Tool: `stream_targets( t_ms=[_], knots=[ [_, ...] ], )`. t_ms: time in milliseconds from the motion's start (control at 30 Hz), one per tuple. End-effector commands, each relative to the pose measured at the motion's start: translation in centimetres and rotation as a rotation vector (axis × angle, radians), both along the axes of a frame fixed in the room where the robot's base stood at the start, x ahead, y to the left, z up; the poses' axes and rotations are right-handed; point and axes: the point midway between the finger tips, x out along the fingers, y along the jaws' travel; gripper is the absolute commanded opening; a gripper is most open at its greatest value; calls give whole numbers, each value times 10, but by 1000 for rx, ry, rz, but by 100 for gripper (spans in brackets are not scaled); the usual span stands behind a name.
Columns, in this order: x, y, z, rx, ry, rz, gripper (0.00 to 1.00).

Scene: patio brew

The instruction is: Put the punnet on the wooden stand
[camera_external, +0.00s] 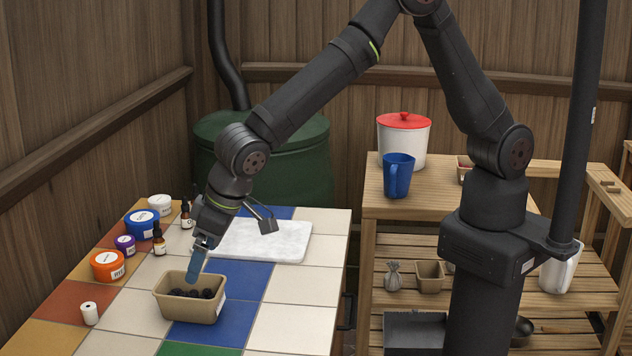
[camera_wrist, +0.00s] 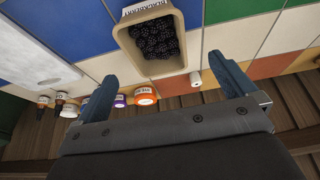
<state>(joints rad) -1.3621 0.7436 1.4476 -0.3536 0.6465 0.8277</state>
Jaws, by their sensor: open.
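The punnet (camera_external: 190,310) is a tan, open tub holding dark blackberries. It stands upright on the tiled counter, and it also shows at the top of the wrist view (camera_wrist: 163,69). My gripper (camera_external: 197,264) is open and empty, just above the punnet's far side in the external view. In the wrist view the blue fingers of my gripper (camera_wrist: 166,88) are spread wide, with the punnet beyond them. The wooden stand (camera_external: 455,212), a slatted unit with lower shelves, is at the right, partly hidden by my arm.
A white slab (camera_external: 262,241) lies behind the punnet. A small white roll (camera_external: 89,313), an orange tub (camera_external: 107,265) and dropper bottles stand left. On the stand are a blue jug (camera_external: 398,176) and a red-lidded pot (camera_external: 404,143). The counter right of the punnet is clear.

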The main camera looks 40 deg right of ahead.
Motion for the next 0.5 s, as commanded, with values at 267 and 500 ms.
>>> stream_targets(
  t_ms=[267, 500],
  knots=[
    [10, 9, -33, -1, 0, 0, 100],
    [22, 14, -52, -2, 0, -2, 100]
  ],
)
